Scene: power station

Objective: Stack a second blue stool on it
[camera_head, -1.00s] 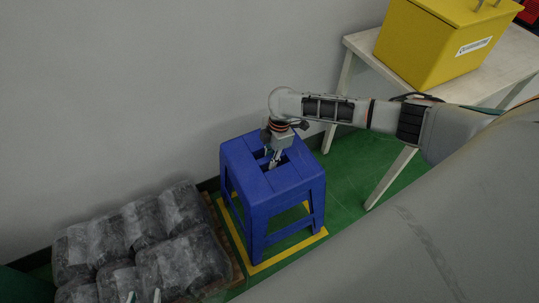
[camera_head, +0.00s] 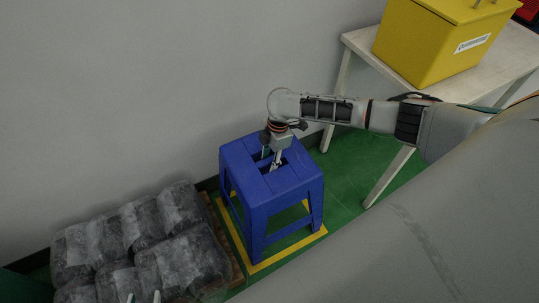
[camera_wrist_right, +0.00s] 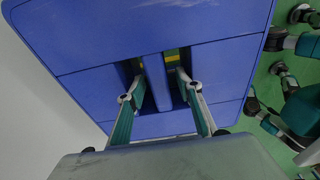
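A blue stool (camera_head: 290,186) stands upright inside a yellow floor outline (camera_head: 262,267). I cannot tell whether it is one stool or two nested ones. My right gripper (camera_head: 271,163) is above its seat, pointing down. In the right wrist view, the right gripper's fingers (camera_wrist_right: 158,75) reach into the two slots of the blue seat (camera_wrist_right: 215,55), one on each side of the central bar. The fingers are spread, with small gaps to the bar; their tips are partly hidden in the slots. My left gripper (camera_head: 143,297) shows only two separated fingertips at the bottom edge, empty.
Grey wrapped bundles (camera_head: 130,240) lie on a pallet left of the stool. A white table (camera_head: 375,62) with a yellow box (camera_head: 430,45) stands at the right. A grey wall (camera_head: 130,90) is close behind. Green floor (camera_head: 345,165) is clear between stool and table.

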